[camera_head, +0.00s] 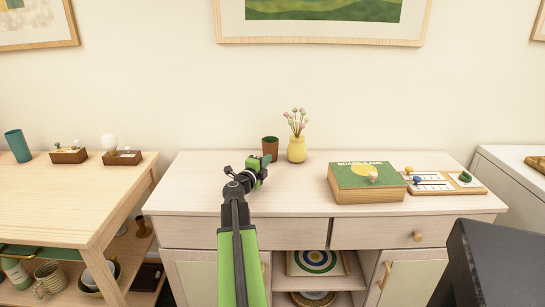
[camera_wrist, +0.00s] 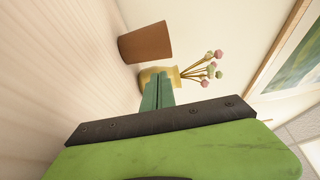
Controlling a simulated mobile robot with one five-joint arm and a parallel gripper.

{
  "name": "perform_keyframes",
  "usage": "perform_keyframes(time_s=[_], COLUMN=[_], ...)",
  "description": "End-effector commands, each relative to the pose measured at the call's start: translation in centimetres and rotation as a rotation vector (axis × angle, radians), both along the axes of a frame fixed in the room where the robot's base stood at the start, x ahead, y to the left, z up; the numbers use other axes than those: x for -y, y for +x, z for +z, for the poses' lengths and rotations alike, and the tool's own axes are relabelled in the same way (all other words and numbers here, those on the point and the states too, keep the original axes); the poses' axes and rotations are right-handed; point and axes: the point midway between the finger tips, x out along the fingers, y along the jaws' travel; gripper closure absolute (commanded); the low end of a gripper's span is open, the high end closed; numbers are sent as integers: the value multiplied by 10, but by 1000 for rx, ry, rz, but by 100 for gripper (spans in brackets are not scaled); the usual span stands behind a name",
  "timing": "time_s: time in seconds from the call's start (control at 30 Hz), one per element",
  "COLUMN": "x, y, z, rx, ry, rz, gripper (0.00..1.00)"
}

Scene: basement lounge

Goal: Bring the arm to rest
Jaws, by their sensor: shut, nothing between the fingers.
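My green and black arm reaches out over the pale wooden sideboard (camera_head: 290,225). My gripper (camera_head: 268,162) is at its far end, above the sideboard top. In the wrist view the green fingers of my gripper (camera_wrist: 158,92) are together, with nothing between them. They point towards a yellow vase (camera_wrist: 150,73) with pink and green flowers and a brown pot (camera_wrist: 145,42). In the head view the brown pot (camera_head: 270,145) stands behind the fingertips and the yellow vase (camera_head: 296,149) just right of it. I cannot tell whether the fingers touch the pot.
A green boardgame box (camera_head: 366,183) and a game board (camera_head: 455,188) with pieces lie on the sideboard's right half. A wooden table (camera_head: 70,200) stands left, with a teal cup (camera_head: 18,146). A dark block-like thing (camera_head: 495,260) is at the lower right. The sideboard's front left is clear.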

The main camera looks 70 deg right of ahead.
Motion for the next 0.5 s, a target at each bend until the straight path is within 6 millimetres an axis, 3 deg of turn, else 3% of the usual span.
perform_keyframes(time_s=[0.03,0.2,0.5], x=[-19,-55,-74], y=[-1,2,4], z=[0,0,0], rx=[0,0,0], ry=[0,0,0], rz=[2,3,0], gripper=[100,100,100])
